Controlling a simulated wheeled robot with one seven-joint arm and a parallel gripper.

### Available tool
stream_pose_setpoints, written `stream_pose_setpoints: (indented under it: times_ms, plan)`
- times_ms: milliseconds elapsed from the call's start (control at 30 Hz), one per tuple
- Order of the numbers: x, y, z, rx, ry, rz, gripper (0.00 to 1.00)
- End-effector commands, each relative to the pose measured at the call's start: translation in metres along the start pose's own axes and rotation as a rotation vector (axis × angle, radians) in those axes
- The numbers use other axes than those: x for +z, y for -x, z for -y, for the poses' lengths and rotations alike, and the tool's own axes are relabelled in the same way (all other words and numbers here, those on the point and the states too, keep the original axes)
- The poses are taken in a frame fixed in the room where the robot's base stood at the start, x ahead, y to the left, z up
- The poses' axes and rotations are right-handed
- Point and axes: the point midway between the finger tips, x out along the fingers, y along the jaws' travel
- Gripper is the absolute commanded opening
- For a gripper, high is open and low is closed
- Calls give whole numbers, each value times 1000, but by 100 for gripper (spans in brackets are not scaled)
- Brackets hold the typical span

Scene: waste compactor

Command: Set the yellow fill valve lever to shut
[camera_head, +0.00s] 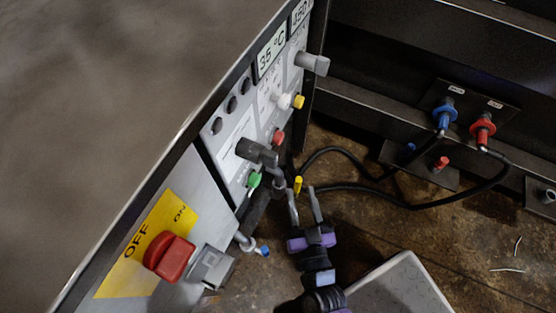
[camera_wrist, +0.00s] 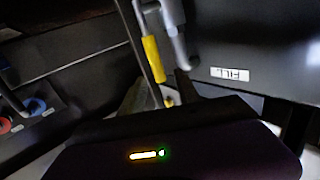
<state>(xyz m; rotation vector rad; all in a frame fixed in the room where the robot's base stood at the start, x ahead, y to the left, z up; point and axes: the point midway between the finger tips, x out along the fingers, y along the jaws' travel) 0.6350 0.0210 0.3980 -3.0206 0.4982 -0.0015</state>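The yellow fill valve lever (camera_head: 298,184) shows as a small yellow piece beside the lower front of the control panel in the head view. In the wrist view the yellow lever (camera_wrist: 153,58) is a long grip, nearly upright and slightly tilted, beside grey pipework and left of a FILL label (camera_wrist: 230,74). My gripper (camera_head: 302,190) is open, its two grey fingers apart, with the tips just below the lever in the head view. I cannot tell whether a finger touches it. The valve body is largely hidden.
The panel carries a red OFF/ON switch (camera_head: 169,257), a green knob (camera_head: 254,180) and a grey handle (camera_head: 257,152). Black cables with a blue connector (camera_head: 444,114) and a red connector (camera_head: 482,128) run at the right. A pale box (camera_head: 400,288) stands right of my arm.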

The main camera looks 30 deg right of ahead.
Motion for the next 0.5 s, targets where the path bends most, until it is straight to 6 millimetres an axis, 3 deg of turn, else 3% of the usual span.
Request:
stream_pose_setpoints:
  times_ms: [267,500]
  plan:
    - [2,4,-6,27,57,-14,39]
    - [2,-23,-8,29,62,-17,39]
